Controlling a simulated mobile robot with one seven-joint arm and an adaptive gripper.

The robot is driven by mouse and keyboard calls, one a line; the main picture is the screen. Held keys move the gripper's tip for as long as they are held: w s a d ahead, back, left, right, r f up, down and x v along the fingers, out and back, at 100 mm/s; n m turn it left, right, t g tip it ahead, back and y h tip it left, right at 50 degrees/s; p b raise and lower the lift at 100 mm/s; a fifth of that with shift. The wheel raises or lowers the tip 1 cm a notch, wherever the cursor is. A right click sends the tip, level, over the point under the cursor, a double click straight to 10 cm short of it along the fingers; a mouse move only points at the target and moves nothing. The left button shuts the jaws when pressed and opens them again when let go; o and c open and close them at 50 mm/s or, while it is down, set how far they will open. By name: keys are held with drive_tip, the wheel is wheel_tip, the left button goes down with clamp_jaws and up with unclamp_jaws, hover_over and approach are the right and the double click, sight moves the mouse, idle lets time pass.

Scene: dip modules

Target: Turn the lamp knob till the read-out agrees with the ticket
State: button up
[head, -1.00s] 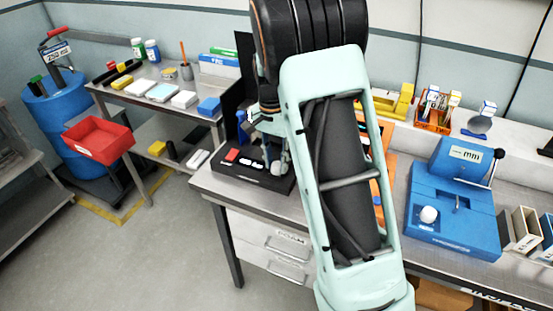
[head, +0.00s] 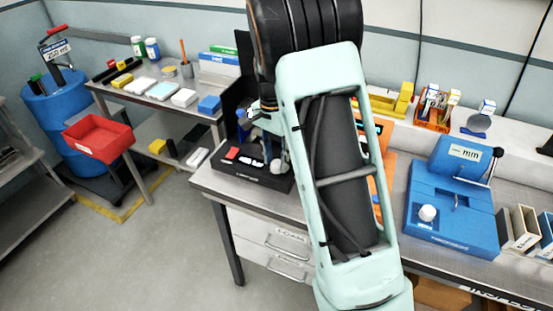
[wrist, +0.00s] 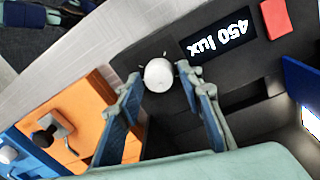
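The lamp unit is a black box (head: 236,176) on the bench, with a red button (head: 232,153). In the wrist view its white knob (wrist: 158,75) sits beside a read-out (wrist: 218,38) that shows "450 lux" upside down. My gripper (wrist: 160,82) is open, its blue-padded fingers on either side of the knob in the picture, with gaps between. I cannot tell how far the tips are above the panel. In the head view my arm hides most of the gripper. I cannot make out a lux ticket.
A blue unit marked "mm" (head: 452,205) stands to the right on the same bench. An orange unit (wrist: 75,125) lies between them, partly behind my arm. File boxes (head: 520,228) stand at the far right. A side table (head: 150,90) and red bin (head: 100,138) are left.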

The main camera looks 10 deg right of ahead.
sight(274, 162)
drive_tip(key=shift+o, duration=0.7)
wheel_tip(274, 162, up, 12)
drive_tip(key=shift+w+a, duration=0.2)
